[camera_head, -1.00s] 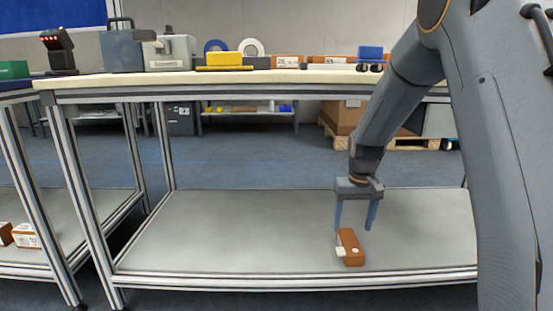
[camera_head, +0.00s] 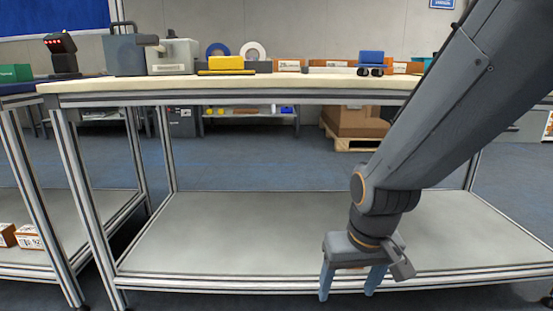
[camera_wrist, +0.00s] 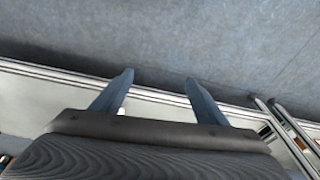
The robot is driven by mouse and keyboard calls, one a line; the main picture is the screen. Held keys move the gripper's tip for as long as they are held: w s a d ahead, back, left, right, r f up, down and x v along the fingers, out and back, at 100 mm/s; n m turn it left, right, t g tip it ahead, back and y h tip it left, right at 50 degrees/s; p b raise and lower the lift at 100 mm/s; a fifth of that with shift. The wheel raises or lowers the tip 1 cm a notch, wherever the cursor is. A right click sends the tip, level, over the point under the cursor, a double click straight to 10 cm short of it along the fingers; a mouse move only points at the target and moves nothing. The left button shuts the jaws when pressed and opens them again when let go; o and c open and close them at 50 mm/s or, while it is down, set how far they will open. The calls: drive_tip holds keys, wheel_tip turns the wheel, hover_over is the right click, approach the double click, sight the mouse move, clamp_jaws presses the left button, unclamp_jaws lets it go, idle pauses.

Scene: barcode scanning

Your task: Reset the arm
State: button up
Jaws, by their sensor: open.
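My gripper (camera_head: 348,294) is open, with its fingers pointing down at the front edge of the table's lower shelf (camera_head: 250,235). In the wrist view, my gripper (camera_wrist: 158,80) shows its two fingers apart with nothing between them, over the pale shelf edge and the blue-grey floor. The brown box that lay on this shelf is mostly or wholly hidden behind my gripper in the head view. A small brown patch at the gripper's underside may be part of it.
Brown boxes (camera_head: 28,236) lie on the left lower shelf. The shelf's left part is clear.

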drive_tip(key=s+a+r+n+g+y+p, duration=0.1)
drive_tip(key=s+a+r+n+p, duration=0.15)
drive_tip(key=s+a+r, duration=0.4)
drive_tip(key=s+a+r+n+g+p, duration=0.1)
drive_tip(key=s+a+r+n, duration=0.25)
drive_tip(key=s+a, duration=0.55)
drive_tip(key=d+r+m+p, duration=0.2)
drive_tip(key=d+r+p, duration=0.5)
drive_tip(key=p, duration=0.5)
drive_tip(key=d+r+m+h+p, duration=0.1)
drive_tip(key=d+r+p, duration=0.5)
drive_tip(key=r+p, duration=0.6)
drive_tip(key=d+r+m+p, duration=0.4)
drive_tip(key=d+r+p, duration=0.3)
drive_tip(key=r+p, duration=0.3)
drive_tip(key=p, duration=0.3)
drive_tip(key=shift+d+p, duration=0.3)
drive_tip(key=shift+p, duration=0.05)
